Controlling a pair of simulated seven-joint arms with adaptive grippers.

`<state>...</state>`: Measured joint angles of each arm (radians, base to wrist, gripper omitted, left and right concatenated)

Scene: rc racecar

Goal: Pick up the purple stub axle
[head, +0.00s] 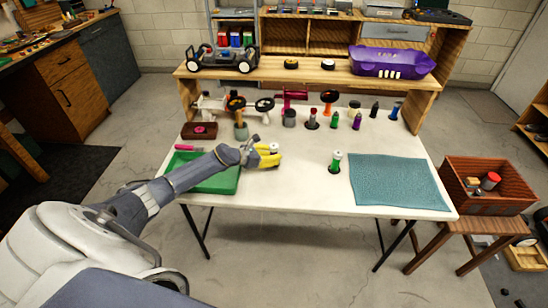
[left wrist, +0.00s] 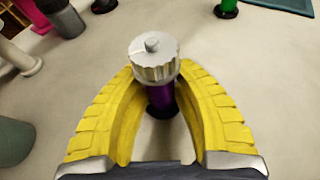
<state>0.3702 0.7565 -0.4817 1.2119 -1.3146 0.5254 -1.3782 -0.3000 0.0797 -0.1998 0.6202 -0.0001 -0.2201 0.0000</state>
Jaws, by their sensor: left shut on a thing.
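My left gripper (head: 266,159) is low over the white table, just right of the green tray. In the left wrist view its yellow fingers (left wrist: 158,88) are shut on the purple stub axle (left wrist: 160,97), one on each side. The axle is an upright purple cylinder with a silver ridged cap and small stud on top; the cap stands above the fingers. In the head view the silver cap (head: 273,147) shows at the fingertips, and the purple part is hidden. My right gripper is not in view.
A green tray (head: 226,186) lies under my left forearm. A green bottle (head: 335,161) and a teal mat (head: 398,184) are to the right. Several small bottles and parts stand along the back, below a shelf with a purple car body (head: 392,62). The table's front middle is clear.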

